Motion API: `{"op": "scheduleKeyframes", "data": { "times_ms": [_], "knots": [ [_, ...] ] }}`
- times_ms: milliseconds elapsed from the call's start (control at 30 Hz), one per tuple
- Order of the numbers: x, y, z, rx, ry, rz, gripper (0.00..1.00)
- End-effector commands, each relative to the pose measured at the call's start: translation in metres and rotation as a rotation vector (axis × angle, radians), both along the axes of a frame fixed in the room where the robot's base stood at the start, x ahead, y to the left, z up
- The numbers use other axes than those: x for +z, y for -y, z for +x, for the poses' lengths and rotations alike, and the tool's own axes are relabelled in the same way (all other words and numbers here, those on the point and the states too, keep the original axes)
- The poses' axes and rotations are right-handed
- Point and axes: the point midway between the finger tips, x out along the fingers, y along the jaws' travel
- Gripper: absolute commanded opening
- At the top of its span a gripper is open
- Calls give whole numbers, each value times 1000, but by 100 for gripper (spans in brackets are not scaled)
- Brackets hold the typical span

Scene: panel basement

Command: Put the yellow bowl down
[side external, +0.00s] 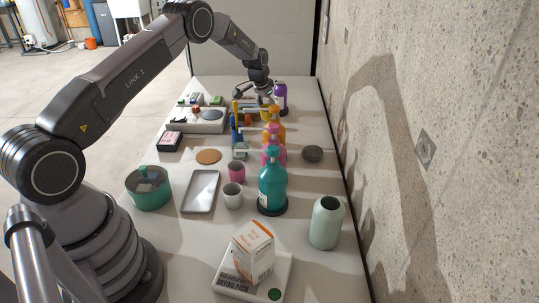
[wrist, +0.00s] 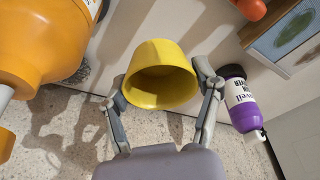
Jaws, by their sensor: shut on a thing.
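The yellow bowl (wrist: 160,75) is in the middle of the wrist view, its open mouth turned partly toward the camera and its inside looking empty. My gripper (wrist: 162,88) has one finger on each side of it and is shut on it. In the side external view my gripper (side external: 267,92) is at the far end of the table, just left of the purple bottle. The bowl is small and mostly hidden there, and I cannot tell whether it touches the table.
A purple bottle (wrist: 240,100) stands close to the right finger, and a large orange bottle (wrist: 45,40) is at the left. Pink and teal bottles (side external: 272,185) stand nearer along the table (side external: 190,245). A concrete wall (side external: 440,80) borders the right side.

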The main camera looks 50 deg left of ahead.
Motion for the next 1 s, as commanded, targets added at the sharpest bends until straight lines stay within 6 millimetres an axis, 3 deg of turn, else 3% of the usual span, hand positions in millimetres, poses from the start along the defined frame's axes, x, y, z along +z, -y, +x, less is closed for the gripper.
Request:
{"op": "scheduleKeyframes", "data": {
  "times_ms": [167, 400, 767, 1000],
  "knots": [
    [48, 17, -10, 20, 4, 3, 29],
    [119, 54, -50, 78, 4, 1, 29],
    [103, 73, -124, -18, -2, 1, 29],
    [74, 25, -189, -39, -4, -2, 29]
  ]
}}
